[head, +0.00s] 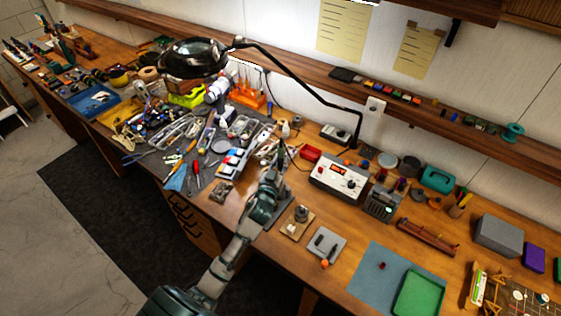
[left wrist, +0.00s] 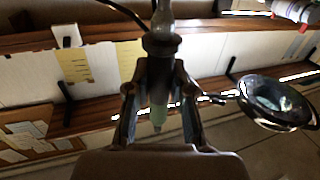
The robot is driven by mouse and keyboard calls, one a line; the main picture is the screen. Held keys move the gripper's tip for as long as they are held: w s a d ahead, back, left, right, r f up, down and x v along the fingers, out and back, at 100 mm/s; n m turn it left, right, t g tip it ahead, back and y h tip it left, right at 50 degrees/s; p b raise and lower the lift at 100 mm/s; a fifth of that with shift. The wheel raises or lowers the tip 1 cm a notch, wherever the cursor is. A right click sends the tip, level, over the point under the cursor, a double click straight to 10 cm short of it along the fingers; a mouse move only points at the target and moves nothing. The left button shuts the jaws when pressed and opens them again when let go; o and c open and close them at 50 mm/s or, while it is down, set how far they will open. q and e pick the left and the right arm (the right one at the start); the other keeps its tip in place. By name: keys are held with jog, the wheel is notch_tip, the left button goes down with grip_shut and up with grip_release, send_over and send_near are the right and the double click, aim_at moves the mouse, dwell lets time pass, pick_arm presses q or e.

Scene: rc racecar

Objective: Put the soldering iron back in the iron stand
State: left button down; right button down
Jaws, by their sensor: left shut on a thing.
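My left gripper (head: 274,168) is over the workbench, left of the white soldering station (head: 338,177). In the left wrist view the left gripper (left wrist: 158,105) is shut on the soldering iron (left wrist: 161,42). A dark collar and grey shaft show above the fingers, and a pale green part (left wrist: 158,115) lies between them. In the head view the iron is small and mostly hidden by the gripper. A dark flat base (head: 286,190) shows just right of the gripper; I cannot tell whether it is the iron stand. My right gripper is not in view.
Tools crowd the bench to the left, below a magnifier lamp (head: 192,58) on a long black arm. Boards with small parts (head: 298,222) lie in front of the station. A blue mat (head: 372,283) and green tray (head: 418,293) lie at the right.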

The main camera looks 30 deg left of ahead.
pick_arm(q)
jog(key=shift+d+f+b, duration=0.15)
jog(key=shift+f+b, duration=0.25)
jog(key=shift+f, duration=0.2)
jog(key=shift+a+f+b, duration=0.2)
jog(key=shift+f+b, duration=0.25)
jog(key=shift+f, duration=0.2)
jog(key=shift+a+f+b, duration=0.2)
jog(key=shift+f+b, duration=1.55)
jog(key=shift+f, duration=0.95)
jog(key=c, duration=0.5)
grip_release()
jog(key=shift+c, duration=0.2)
jog(key=shift+s, duration=0.1)
